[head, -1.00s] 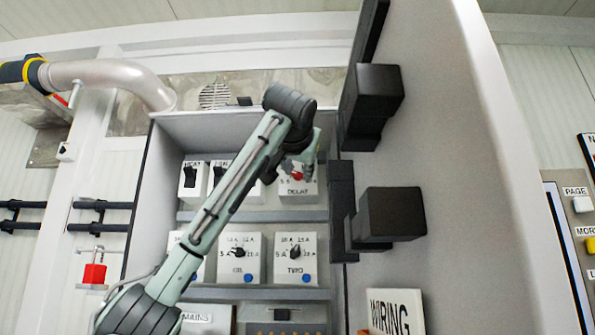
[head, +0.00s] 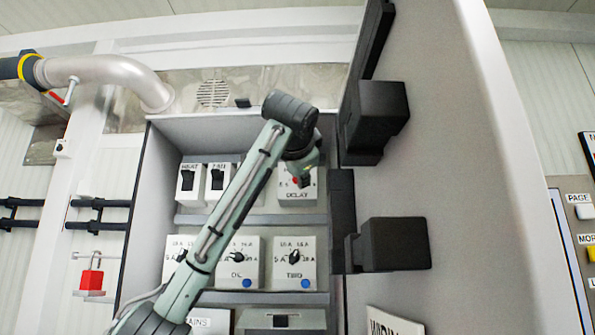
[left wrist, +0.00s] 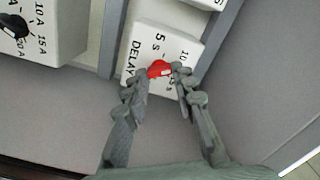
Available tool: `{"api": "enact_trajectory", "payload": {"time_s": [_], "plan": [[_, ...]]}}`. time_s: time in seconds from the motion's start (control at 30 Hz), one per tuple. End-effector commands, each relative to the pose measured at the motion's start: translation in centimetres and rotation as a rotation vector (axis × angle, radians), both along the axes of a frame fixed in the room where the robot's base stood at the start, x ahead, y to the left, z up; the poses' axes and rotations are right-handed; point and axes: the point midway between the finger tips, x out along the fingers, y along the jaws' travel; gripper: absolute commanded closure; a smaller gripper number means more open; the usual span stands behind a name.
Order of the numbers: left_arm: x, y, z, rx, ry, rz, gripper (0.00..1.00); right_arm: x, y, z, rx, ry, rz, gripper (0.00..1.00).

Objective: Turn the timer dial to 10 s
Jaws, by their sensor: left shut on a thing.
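The timer dial is a red knob (left wrist: 159,69) on the white box lettered DELAY (head: 298,197), at the upper right of the cabinet shelves. My left gripper (left wrist: 161,72) is shut on the red knob, one finger on each side of it in the left wrist view. A "5 s" mark and a partly covered "10" mark show beside the knob. Which mark the knob points to I cannot tell. In the head view my left arm reaches up across the shelves and its wrist hides part of the dial. My right gripper is not in view.
White breaker boxes with black dials (head: 238,260) and (head: 294,262) stand on the shelf below. White switch boxes (head: 191,182) stand to the left. The open cabinet door (head: 470,180) with black boxes (head: 395,243) is close on the right.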

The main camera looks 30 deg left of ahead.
Motion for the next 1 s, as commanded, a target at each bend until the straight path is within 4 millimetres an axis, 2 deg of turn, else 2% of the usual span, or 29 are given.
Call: {"api": "enact_trajectory", "payload": {"time_s": [0.5,0.53,0.67,1.0], "plan": [[0.02,-0.10,-0.06,0.016,0.010,-0.002,1.00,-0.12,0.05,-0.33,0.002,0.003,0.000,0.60],[0.02,-0.10,-0.06,0.016,0.011,-0.003,0.71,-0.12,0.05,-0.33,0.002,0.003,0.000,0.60],[0.02,-0.09,-0.04,0.015,0.009,-0.002,0.55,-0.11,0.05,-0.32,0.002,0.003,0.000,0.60],[-0.17,-0.17,0.01,0.015,0.008,-0.001,0.53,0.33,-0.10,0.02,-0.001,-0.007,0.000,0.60]]}}
